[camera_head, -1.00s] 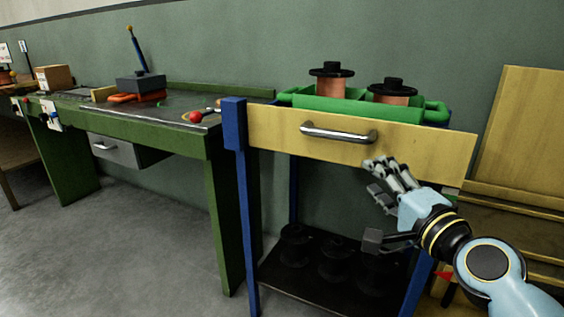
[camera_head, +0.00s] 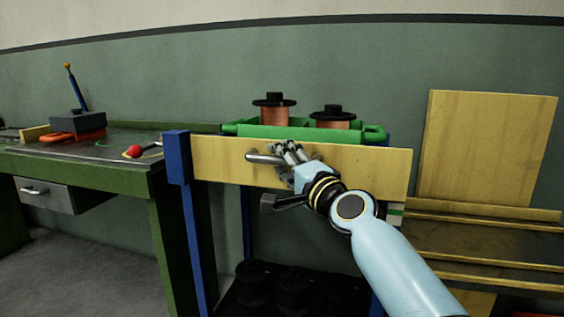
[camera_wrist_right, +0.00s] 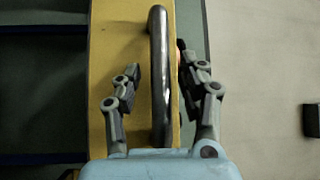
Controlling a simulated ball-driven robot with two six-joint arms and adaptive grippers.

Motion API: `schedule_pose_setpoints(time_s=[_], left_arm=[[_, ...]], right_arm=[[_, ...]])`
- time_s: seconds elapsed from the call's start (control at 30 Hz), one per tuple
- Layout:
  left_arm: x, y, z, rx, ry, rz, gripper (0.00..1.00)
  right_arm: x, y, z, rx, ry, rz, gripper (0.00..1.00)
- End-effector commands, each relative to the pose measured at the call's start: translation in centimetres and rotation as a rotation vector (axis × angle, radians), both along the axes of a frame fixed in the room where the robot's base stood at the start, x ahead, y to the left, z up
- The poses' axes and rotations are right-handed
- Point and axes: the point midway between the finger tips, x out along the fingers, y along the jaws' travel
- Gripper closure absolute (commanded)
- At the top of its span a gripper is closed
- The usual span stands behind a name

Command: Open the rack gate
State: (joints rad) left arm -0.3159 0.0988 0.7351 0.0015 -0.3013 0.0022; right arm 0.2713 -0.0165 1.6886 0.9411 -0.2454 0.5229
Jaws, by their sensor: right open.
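The rack gate (camera_head: 370,168) is a yellow wooden board across the front of the blue rack, and it stands closed across the posts. Its metal bar handle (camera_head: 262,157) is partly hidden by my right gripper (camera_head: 277,176) in the head view. In the right wrist view the handle (camera_wrist_right: 158,75) runs lengthwise between the open fingers of my right gripper (camera_wrist_right: 157,85). The fingers stand on either side of the bar, with gaps visible, and are not closed on it. The gate board (camera_wrist_right: 112,50) lies behind the bar. My left gripper is not in view.
A green tray (camera_head: 290,133) with copper spools (camera_head: 272,112) stands on the rack behind the gate. Dark spools (camera_head: 292,286) sit on the lower shelf. A green workbench (camera_head: 110,180) is at the left, and wooden boards (camera_head: 485,150) lean at the right.

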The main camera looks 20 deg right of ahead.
Motion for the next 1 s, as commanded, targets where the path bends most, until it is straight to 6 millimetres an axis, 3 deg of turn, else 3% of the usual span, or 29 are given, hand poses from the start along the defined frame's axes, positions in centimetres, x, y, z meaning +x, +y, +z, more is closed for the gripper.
schedule_pose_setpoints(time_s=[0.33, 0.67, 1.0], left_arm=[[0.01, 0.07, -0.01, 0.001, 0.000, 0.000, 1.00], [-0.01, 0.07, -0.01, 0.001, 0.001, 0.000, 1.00], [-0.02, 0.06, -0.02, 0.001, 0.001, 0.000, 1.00]], right_arm=[[0.44, 0.09, 0.06, 0.000, 0.000, 0.000, 0.59], [0.40, 0.08, 0.01, 0.000, 0.001, 0.000, 1.00], [0.38, 0.07, -0.12, -0.003, 0.003, 0.000, 1.00]])
